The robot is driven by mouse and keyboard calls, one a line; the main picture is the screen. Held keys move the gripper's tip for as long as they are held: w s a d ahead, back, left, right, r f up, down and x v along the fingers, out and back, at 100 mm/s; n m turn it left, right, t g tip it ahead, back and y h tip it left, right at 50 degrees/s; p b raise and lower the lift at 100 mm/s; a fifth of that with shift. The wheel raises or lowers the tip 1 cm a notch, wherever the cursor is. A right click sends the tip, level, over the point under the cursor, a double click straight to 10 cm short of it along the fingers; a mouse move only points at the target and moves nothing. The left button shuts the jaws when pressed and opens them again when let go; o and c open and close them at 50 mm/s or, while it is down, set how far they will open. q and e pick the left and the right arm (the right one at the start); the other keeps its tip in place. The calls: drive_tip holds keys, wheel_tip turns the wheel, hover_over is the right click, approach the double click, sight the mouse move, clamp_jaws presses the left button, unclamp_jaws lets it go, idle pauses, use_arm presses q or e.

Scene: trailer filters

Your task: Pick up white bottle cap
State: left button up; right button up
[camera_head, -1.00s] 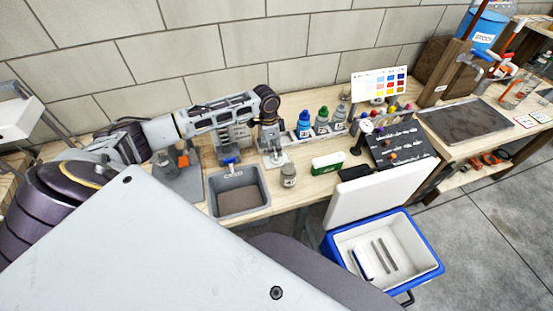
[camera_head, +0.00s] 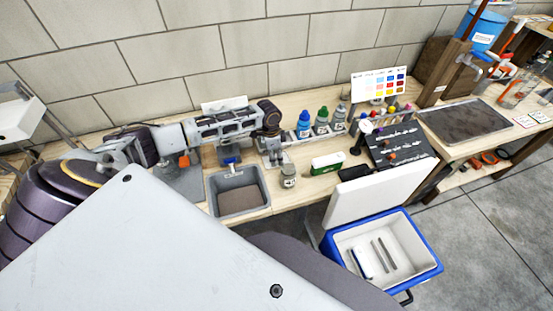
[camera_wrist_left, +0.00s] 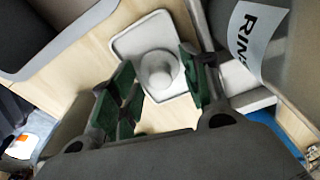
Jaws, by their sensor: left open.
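The white bottle cap (camera_wrist_left: 158,72) stands on a small pale square tray (camera_wrist_left: 127,45) in the left wrist view. It looks like a round base with a narrower knob on top. My left gripper (camera_wrist_left: 158,62) is open, with one green-padded finger on each side of the cap. I see no clear contact with it. In the head view my left gripper (camera_head: 275,152) points down at the bench between the sink and the bottles. There the cap is hidden by the gripper or too small to make out. My right gripper is not in view.
A grey sink (camera_head: 266,192) lies just left of the gripper. A small jar (camera_head: 288,182), a green-and-white box (camera_head: 327,162) and blue- and green-capped bottles (camera_head: 304,125) stand to the right. In the wrist view a labelled grey bottle (camera_wrist_left: 275,50) is close to the right finger.

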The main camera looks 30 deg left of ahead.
sight(276, 156)
use_arm(q)
drive_tip(key=c, duration=0.8)
drive_tip(key=shift+c, duration=0.2)
drive_tip(key=shift+r, duration=0.15)
wheel_tip(276, 156, up, 8)
drive_tip(key=shift+r+b, duration=0.1)
drive_tip(key=shift+b, duration=0.2)
drive_tip(key=shift+r, duration=0.8)
